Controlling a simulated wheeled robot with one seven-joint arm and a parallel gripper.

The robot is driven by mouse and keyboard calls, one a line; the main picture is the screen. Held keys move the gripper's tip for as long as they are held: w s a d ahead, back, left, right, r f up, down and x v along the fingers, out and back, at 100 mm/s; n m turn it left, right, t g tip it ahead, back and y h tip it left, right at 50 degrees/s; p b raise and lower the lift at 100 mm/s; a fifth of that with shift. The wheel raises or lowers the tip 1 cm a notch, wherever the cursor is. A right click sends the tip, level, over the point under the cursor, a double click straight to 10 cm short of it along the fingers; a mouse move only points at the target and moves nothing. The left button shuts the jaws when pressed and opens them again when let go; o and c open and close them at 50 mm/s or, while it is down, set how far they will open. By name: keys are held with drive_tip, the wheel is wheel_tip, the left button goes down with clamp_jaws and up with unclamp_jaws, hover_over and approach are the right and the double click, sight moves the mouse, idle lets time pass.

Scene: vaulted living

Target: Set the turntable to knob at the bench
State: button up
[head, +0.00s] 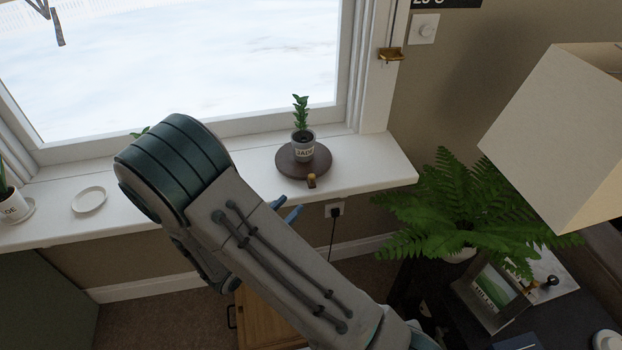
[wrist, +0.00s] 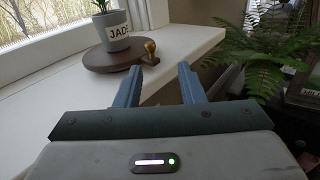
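The turntable (head: 287,166) is a round dark brown disc on the white window sill. It also shows in the wrist view (wrist: 95,60). A small brass knob (head: 311,181) stands at its front edge; in the wrist view the knob (wrist: 151,48) is on the disc's right side. A grey pot labelled JADE (head: 304,152) with a green plant stands upright on the disc. My gripper (wrist: 160,68) is open and empty, its blue fingers apart. In the head view the fingers (head: 288,209) are just off the sill's front edge, apart from the knob.
The white sill (head: 375,172) is bare right of the turntable. A white saucer (head: 89,200) and another potted plant (head: 10,204) are at the left. A fern (head: 450,205), lamp shade (head: 555,125) and picture frame (head: 487,297) stand right. A cord hangs from an outlet (head: 334,210) below the sill.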

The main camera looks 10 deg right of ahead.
sight(310, 178)
drive_tip(key=shift+n+t, duration=0.4)
drive_tip(key=shift+n, duration=0.1)
drive_tip(key=x, duration=0.4)
drive_tip(key=p+x, duration=0.1)
drive_tip(key=x, duration=0.3)
drive_tip(key=w+a+f+p+x, duration=0.1)
drive_tip(key=x, duration=0.4)
drive_tip(key=shift+w+d+f, duration=0.1)
drive_tip(key=shift+d, duration=0.05)
drive_tip(key=shift+c, duration=0.2)
clamp_jaws()
